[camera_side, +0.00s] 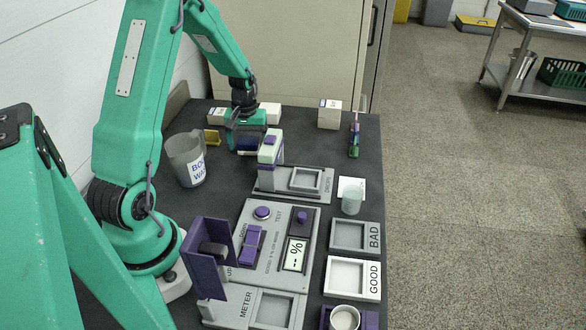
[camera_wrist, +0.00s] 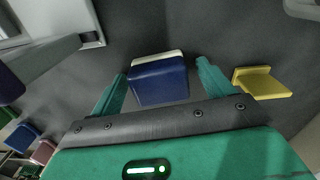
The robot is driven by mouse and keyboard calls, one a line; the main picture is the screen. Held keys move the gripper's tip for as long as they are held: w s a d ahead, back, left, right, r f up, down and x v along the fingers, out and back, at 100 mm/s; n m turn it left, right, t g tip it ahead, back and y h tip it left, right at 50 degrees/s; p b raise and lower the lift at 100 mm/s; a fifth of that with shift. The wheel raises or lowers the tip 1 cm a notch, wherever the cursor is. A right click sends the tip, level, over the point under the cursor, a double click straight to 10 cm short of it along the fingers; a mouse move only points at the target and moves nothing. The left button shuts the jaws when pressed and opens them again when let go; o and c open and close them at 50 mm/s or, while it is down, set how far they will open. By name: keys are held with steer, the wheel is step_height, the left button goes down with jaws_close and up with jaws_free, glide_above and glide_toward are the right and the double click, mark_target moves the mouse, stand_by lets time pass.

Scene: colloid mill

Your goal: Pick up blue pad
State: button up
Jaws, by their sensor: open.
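The blue pad (camera_wrist: 158,84), a dark blue block with a cream-white edge along its far side, lies on the dark bench in the wrist view. My gripper (camera_wrist: 161,73) is open, with one green finger on each side of it; the right finger has a visible gap to the pad, and the left finger is close to its side. I cannot tell whether it touches. In the side view my gripper (camera_side: 246,138) is low over the back of the bench, and a bit of dark blue shows at it (camera_side: 248,146); the rest is hidden.
A yellow piece (camera_wrist: 263,83) lies just right of my right finger. A jug (camera_side: 186,159) stands to the left, a grey drops stand (camera_side: 295,183) in front. Pale boxes (camera_side: 329,114) stand behind. GOOD (camera_side: 353,277) and BAD (camera_side: 356,237) trays line the right edge.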

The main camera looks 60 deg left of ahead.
mark_target(248, 139)
steer(key=c, duration=1.1)
steer(key=shift+r, duration=5.05)
